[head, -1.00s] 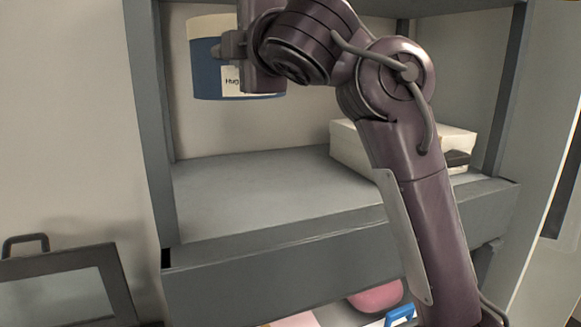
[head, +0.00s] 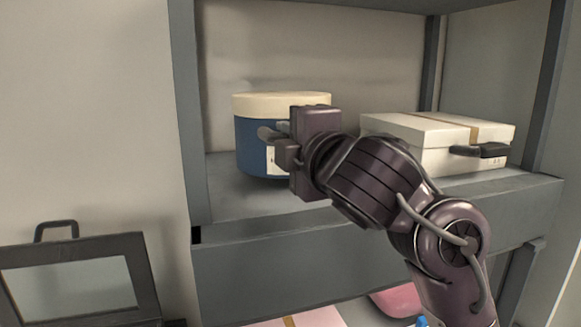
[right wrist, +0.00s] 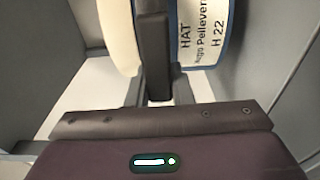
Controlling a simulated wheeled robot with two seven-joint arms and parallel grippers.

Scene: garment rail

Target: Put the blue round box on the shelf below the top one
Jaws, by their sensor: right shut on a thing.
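The blue round box (head: 250,148) has a cream lid (head: 270,103) and a white label. It is upright over the left part of a grey shelf (head: 250,203). I cannot tell whether its base touches the shelf. My right gripper (head: 278,143) is shut on the box's near side, and its hand hides the box's right part. In the right wrist view, the box's blue wall with a white hat label (right wrist: 203,35) and its cream lid (right wrist: 119,35) show on either side of a dark finger. My left gripper is not in view.
A white box (head: 430,135) with a tan strip and a dark handle stands on the same shelf to the right. A grey post (head: 188,110) bounds the shelf on the left. Pink things (head: 395,300) lie below. A dark-framed panel (head: 75,275) stands at lower left.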

